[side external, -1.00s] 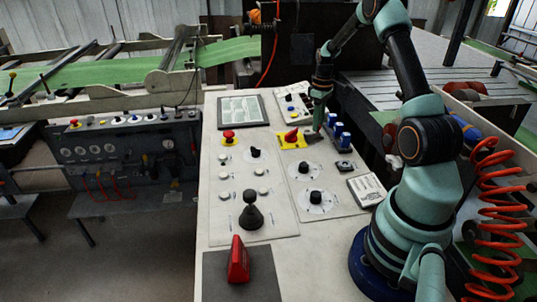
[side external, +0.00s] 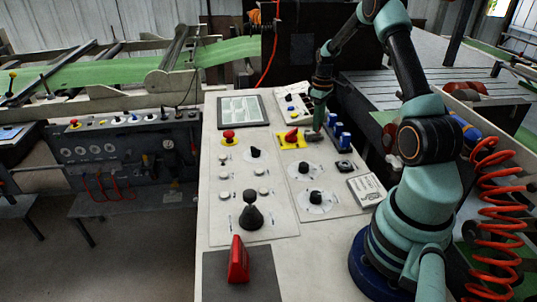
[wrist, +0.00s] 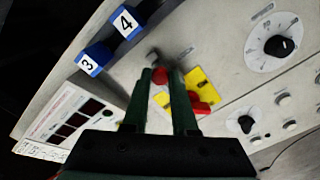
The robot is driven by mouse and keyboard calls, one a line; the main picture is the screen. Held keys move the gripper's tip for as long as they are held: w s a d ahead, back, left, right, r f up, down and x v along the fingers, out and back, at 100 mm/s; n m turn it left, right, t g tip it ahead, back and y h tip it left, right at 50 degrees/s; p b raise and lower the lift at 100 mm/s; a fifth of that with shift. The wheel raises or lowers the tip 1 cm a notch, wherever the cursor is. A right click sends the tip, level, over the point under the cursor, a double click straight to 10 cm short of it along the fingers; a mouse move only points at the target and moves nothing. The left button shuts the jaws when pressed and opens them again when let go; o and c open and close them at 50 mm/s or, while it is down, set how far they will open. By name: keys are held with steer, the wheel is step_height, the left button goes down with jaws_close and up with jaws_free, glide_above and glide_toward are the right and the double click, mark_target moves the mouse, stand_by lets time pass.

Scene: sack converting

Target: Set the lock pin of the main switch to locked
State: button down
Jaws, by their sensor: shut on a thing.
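The main switch has a yellow plate (side external: 291,142) with a red handle (side external: 292,134) on the sloping panel in the side external view. In the wrist view the yellow plate (wrist: 203,84) and red handle (wrist: 201,106) lie just right of my fingers. My gripper (side external: 314,135) is down at the plate's right side. In the wrist view my gripper (wrist: 162,76) is shut on a small red piece, apparently the lock pin (wrist: 160,74), between the fingertips. My fingers hide part of the plate and pin, and I cannot tell the pin's setting.
Two blue blocks, numbered 3 (wrist: 92,60) and 4 (wrist: 128,22), stand near my gripper. A black rotary knob (wrist: 278,45) and a smaller black knob (wrist: 246,124) are on the panel. A red mushroom button (side external: 229,134) is left of the switch.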

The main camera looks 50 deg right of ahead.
mark_target(308, 133)
steer(key=shift+w+a, duration=1.15)
steer(key=shift+w, duration=0.05)
steer(key=c, duration=0.7)
jaws_free()
steer(key=shift+r, duration=0.1)
steer(key=shift+r, duration=0.3)
step_height(308, 133, up, 11)
steer(key=shift+r, duration=0.2)
